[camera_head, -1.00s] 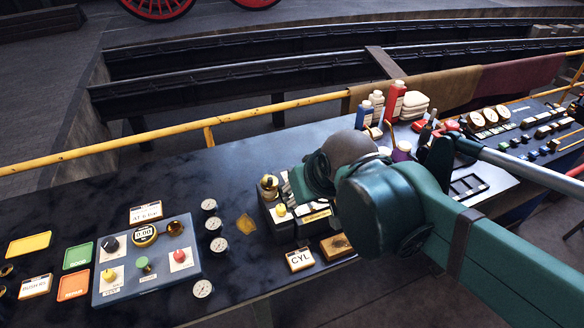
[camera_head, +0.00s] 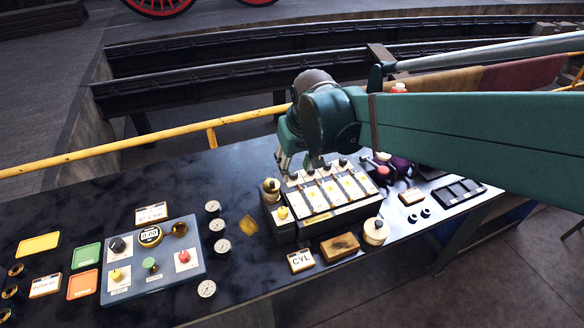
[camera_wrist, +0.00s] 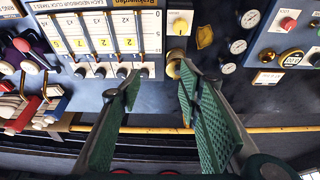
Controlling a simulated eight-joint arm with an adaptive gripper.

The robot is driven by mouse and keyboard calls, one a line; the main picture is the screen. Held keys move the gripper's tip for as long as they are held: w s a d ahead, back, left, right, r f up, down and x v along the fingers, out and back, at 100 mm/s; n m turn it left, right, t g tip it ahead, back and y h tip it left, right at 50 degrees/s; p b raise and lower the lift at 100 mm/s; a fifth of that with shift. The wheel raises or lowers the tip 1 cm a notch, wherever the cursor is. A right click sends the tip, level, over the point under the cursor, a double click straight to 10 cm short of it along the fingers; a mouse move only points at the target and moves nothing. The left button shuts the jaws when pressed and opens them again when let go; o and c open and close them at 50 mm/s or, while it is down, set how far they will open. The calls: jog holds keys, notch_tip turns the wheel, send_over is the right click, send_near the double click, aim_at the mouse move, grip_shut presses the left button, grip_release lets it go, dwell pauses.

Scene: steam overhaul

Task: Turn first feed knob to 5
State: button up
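The feed box (camera_head: 326,198) has several light strips on its sloped top, with a row of small dark knobs along its back edge. It also shows in the wrist view (camera_wrist: 98,8), upside down, with printed labels and scale marks. The end knob (camera_wrist: 143,72) of the row lies close to my left fingertip; I cannot read its setting or tell which knob counts as first. My gripper (camera_head: 299,167) is above the back left corner of the box. In the wrist view my gripper (camera_wrist: 158,78) has its two green-padded fingers apart with nothing between them.
A brass fitting (camera_wrist: 173,66) stands close to my right fingertip, near a yellow knob (camera_wrist: 180,26). Several gauges (camera_head: 219,246) and a blue control panel (camera_head: 150,270) lie to the left. A yellow rail (camera_head: 160,140) runs behind the bench. A CYL card (camera_head: 301,261) lies in front.

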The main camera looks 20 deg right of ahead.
jog(key=w+d+f+g+p, duration=0.2)
jog(key=w+d+f+p, duration=0.1)
jog(key=w, duration=0.5)
jog(key=g+p, duration=0.2)
send_over(294, 174)
jog(key=shift+w+f, duration=0.15)
jog(key=shift+f, duration=3.1)
jog(key=shift+f, duration=3.85)
jog(key=c, duration=0.9)
